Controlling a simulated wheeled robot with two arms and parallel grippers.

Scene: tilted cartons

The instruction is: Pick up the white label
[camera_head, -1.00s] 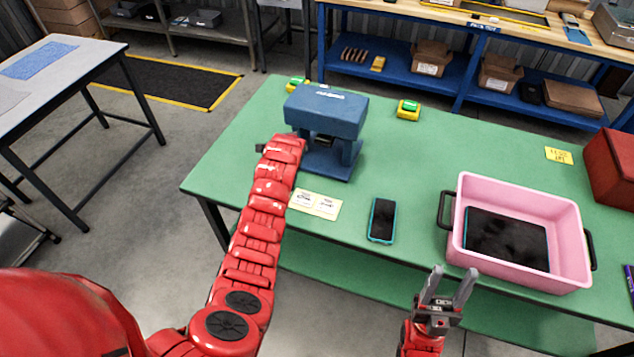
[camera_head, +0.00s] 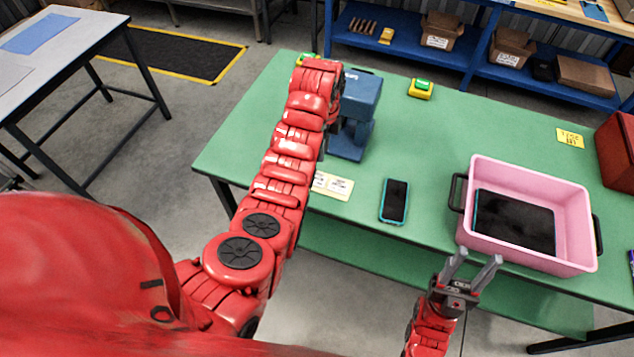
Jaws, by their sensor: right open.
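A pale yellow card (camera_head: 331,193) with two white labels lies flat near the front edge of the green table. The right white label (camera_head: 340,185) is clear to see, and the left one is partly covered by my left arm. My left arm reaches over the table to the blue press-like device, and its gripper is hidden behind the arm's end. My right gripper (camera_head: 474,268) is open and empty, in front of the table's front edge below the pink bin, well to the right of the labels.
A dark phone (camera_head: 395,201) lies right of the card. The blue device (camera_head: 352,125) stands behind the card. A pink bin (camera_head: 567,262) with a black tablet (camera_head: 514,222) is at the right. A yellow-green box (camera_head: 421,88) and a yellow note (camera_head: 570,138) lie farther back. The table's middle is clear.

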